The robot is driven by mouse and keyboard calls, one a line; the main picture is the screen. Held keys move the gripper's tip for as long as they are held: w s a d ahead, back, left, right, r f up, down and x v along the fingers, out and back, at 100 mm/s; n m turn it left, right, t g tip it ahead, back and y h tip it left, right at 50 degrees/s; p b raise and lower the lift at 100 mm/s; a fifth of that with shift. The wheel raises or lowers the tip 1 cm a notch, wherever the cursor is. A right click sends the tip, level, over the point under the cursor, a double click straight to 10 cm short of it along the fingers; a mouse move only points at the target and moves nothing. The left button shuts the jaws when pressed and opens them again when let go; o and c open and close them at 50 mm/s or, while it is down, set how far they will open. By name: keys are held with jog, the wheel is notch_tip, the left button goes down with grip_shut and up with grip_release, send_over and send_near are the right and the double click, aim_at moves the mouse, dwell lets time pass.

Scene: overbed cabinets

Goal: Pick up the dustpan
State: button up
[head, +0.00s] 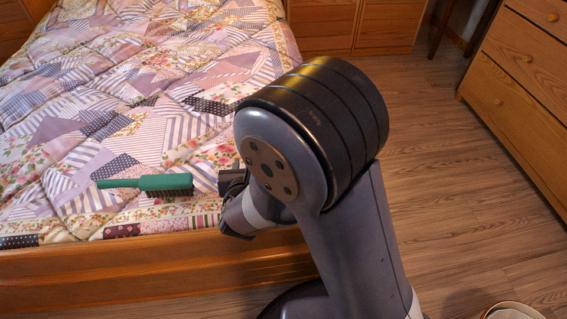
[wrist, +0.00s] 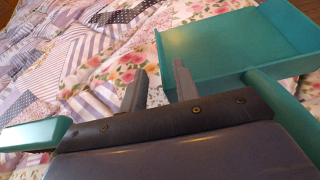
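The teal dustpan (wrist: 215,40) lies on the quilt at the upper right of the wrist view, its handle (wrist: 290,115) running down to the right edge. In the head view I cannot make it out; my arm covers that part of the bed. My gripper (wrist: 160,75) is open, with two grey fingers apart. The right finger overlaps the pan's left side in the picture; I cannot tell whether it touches. Quilt and a bit of pan edge show between the fingers. In the head view my gripper is mostly hidden behind my arm.
A green brush (head: 165,183) with dark bristles lies on the patchwork quilt (head: 120,90), left of my arm. A green piece also shows at the wrist view's left (wrist: 35,135). The wooden bed rail (head: 150,268) runs along the front.

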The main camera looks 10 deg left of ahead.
jog(key=b+x, duration=0.1)
jog(key=x, duration=0.5)
jog(key=shift+w, duration=0.1)
jog(key=shift+c, duration=0.4)
grip_shut()
